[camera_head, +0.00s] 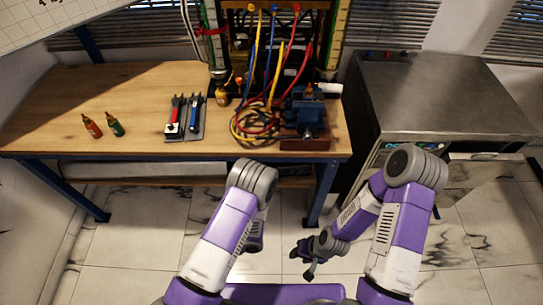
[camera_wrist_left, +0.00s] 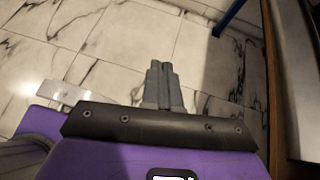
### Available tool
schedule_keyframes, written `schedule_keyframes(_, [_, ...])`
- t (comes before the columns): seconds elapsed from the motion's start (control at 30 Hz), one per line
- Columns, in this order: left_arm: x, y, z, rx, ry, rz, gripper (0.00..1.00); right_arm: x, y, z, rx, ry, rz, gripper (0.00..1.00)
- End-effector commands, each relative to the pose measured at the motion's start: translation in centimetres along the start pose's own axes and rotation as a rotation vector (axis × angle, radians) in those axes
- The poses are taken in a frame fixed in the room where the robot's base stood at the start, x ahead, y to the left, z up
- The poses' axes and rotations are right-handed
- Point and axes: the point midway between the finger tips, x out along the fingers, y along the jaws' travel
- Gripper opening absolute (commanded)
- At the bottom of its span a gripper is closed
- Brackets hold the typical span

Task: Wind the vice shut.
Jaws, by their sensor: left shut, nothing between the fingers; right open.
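The blue vice (camera_head: 307,117) sits on a reddish-brown base (camera_head: 305,143) at the front right of the wooden bench. Its handle and the jaw gap are too small to make out. My right gripper (camera_head: 309,271) is open and empty, low in front of the bench above the floor, well apart from the vice. My left gripper (camera_wrist_left: 160,68) is shut and empty in the left wrist view, over the tiled floor. In the head view it is hidden behind my left arm.
A metal cabinet (camera_head: 440,95) stands to the right.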

Motion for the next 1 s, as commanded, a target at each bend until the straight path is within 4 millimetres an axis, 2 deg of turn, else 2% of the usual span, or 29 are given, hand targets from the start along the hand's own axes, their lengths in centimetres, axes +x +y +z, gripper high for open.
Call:
schedule_keyframes(0.03, [-0.2, -3.8, -0.2, 0.039, -0.124, -0.196, 0.0, 1.4, 0.5, -0.1, 0.0, 0.0, 0.0, 0.43])
schedule_keyframes(0.07, [-1.0, -6.2, 0.0, 0.053, -0.197, -0.316, 0.0, 1.8, 0.7, -0.1, 0.0, 0.0, 0.0, 0.43])
schedule_keyframes(0.1, [-2.7, -9.2, 0.3, 0.064, -0.292, -0.479, 0.0, 2.4, 0.9, -0.1, 0.0, 0.0, 0.0, 0.43])
schedule_keyframes(0.17, [-6.4, -13.2, 0.1, 0.066, -0.419, -0.727, 0.0, 3.2, 1.2, -0.1, 0.0, 0.0, 0.0, 0.43])
schedule_keyframes(0.2, [-9.3, -15.2, -0.2, 0.058, -0.492, -0.888, 0.0, 3.7, 1.4, -0.2, 0.0, 0.0, 0.0, 0.43])
schedule_keyframes(0.27, [-14.0, -17.2, -1.0, 0.039, -0.584, -1.115, 0.0, 4.3, 1.6, -0.2, 0.0, 0.0, 0.0, 0.43])
schedule_keyframes(0.3, [-16.9, -17.9, -1.6, 0.023, -0.632, -1.252, 0.0, 4.7, 1.7, -0.2, 0.0, 0.0, 0.0, 0.43])
schedule_keyframes(0.4, [-23.2, -18.1, -3.2, -0.021, -0.715, -1.534, 0.0, 5.3, 2.0, -0.2, 0.0, 0.0, 0.0, 0.43])
schedule_keyframes(0.5, [-27.1, -17.4, -4.3, -0.055, -0.756, -1.713, 0.0, 5.7, 2.1, -0.3, 0.0, 0.0, 0.0, 0.43])
schedule_keyframes(0.6, [-28.9, -17.0, -4.7, -0.074, -0.771, -1.795, 0.0, 5.7, 2.1, -0.3, 0.0, 0.0, 0.0, 0.43])
schedule_keyframes(0.73, [-29.8, -17.9, -4.1, -0.081, -0.775, -1.81, 0.0, 5.5, 2.0, -0.3, 0.0, 0.001, 0.0, 0.43])
schedule_keyframes(1.0, [-31.8, -22.5, -1.8, -0.082, -0.773, -1.804, 0.0, 5.2, 1.9, -0.2, 0.0, 0.001, 0.0, 0.43])
